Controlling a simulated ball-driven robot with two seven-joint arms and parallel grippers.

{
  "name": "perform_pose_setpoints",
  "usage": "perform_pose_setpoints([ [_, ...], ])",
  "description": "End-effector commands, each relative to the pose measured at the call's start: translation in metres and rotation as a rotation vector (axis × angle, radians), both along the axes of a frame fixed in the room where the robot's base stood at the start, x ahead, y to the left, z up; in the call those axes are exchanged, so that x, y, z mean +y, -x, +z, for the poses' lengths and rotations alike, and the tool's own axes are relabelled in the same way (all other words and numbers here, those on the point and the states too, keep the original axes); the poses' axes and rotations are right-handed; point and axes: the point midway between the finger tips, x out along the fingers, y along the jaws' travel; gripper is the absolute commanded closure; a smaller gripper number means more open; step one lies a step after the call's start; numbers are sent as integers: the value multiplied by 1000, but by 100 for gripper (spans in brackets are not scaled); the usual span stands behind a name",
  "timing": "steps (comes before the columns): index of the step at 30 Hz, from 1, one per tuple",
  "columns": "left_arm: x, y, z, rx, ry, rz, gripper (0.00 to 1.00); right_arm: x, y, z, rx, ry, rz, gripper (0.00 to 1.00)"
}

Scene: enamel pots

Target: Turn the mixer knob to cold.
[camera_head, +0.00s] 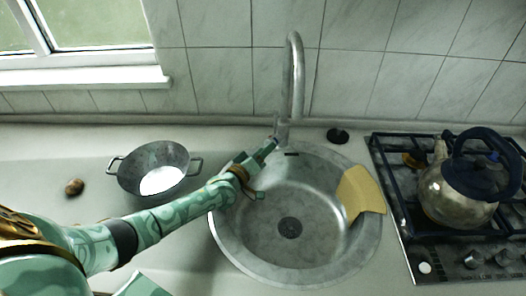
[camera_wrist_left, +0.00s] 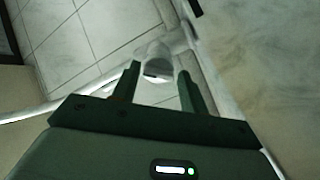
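The tap (camera_head: 297,75) is a tall grey metal spout rising behind the round steel sink (camera_head: 290,255). Its base is at the sink's back rim, where my left gripper (camera_head: 270,146) reaches in from the left and partly hides the mixer knob. In the left wrist view a pale rounded part of the tap, apparently the knob (camera_wrist_left: 154,52), shows at the fingertips. The two dark fingers of the left gripper (camera_wrist_left: 159,76) stand apart, with a gap between them. I cannot tell whether they touch the knob. The right gripper is not seen.
A grey two-handled pot (camera_head: 135,182) and a small brown object (camera_head: 74,187) are on the counter at left. A yellow cloth (camera_head: 360,193) drapes over the sink's right rim. A black disc (camera_head: 337,136) lies behind. A kettle (camera_head: 455,195) stands on the gas hob (camera_head: 420,238).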

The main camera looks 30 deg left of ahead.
Motion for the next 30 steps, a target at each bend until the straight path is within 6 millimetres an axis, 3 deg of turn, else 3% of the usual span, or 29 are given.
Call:
perform_pose_setpoints([
  [10, 1, 1, 1, -2, 3, 1, 42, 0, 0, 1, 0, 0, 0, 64],
  [14, 2, 13, 2, -2, 3, 1, 42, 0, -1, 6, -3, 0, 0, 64],
  [30, 22, 142, 1, 1, 3, 1, 42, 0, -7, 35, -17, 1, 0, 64],
])
